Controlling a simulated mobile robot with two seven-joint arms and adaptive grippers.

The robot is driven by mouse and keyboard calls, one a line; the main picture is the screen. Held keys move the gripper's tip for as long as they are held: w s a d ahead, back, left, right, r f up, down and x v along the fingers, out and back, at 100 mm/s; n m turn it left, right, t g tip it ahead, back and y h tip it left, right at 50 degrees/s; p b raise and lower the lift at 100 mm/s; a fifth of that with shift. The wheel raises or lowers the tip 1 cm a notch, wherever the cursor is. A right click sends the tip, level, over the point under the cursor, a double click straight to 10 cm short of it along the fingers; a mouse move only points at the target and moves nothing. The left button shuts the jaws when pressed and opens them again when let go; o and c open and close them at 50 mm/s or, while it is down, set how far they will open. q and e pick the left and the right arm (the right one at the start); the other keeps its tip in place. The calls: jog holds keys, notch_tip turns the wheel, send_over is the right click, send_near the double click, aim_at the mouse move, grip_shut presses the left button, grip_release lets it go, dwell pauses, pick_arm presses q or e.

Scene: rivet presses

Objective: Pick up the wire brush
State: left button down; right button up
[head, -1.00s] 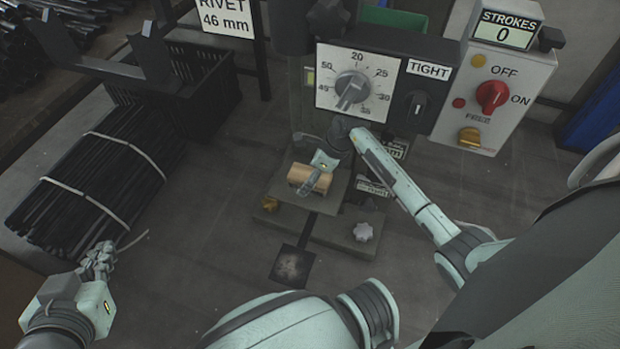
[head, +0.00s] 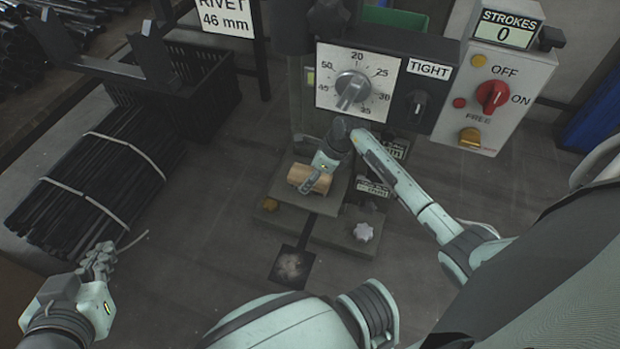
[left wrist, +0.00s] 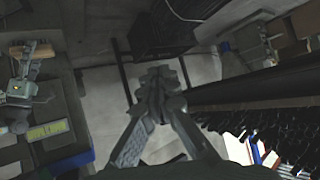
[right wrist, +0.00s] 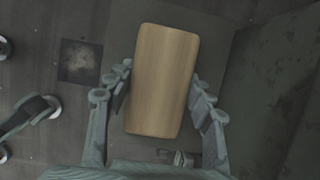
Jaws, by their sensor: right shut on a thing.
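The wire brush shows as a wooden block (head: 302,175) on the grey base of the press in the head view. In the right wrist view its flat, light-brown wooden top (right wrist: 162,80) fills the middle; its bristles are hidden. My right gripper (right wrist: 162,98) is shut on it, with a finger along each long side. In the head view that gripper (head: 318,181) covers part of the block. My left gripper (head: 98,256) is far to the left beside the black rods; its fingertips meet in the left wrist view (left wrist: 158,82), with nothing between them.
The press panel with its dial (head: 352,88) stands just behind the brush. A control box (head: 495,85) with a red knob is at the right. Bundled black rods (head: 95,180) and a black crate (head: 205,90) are at the left. The floor between rods and press is clear.

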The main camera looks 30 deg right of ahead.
pick_arm(q)
jog(key=shift+r, duration=0.1)
pick_arm(e)
jog(key=shift+r, duration=0.15)
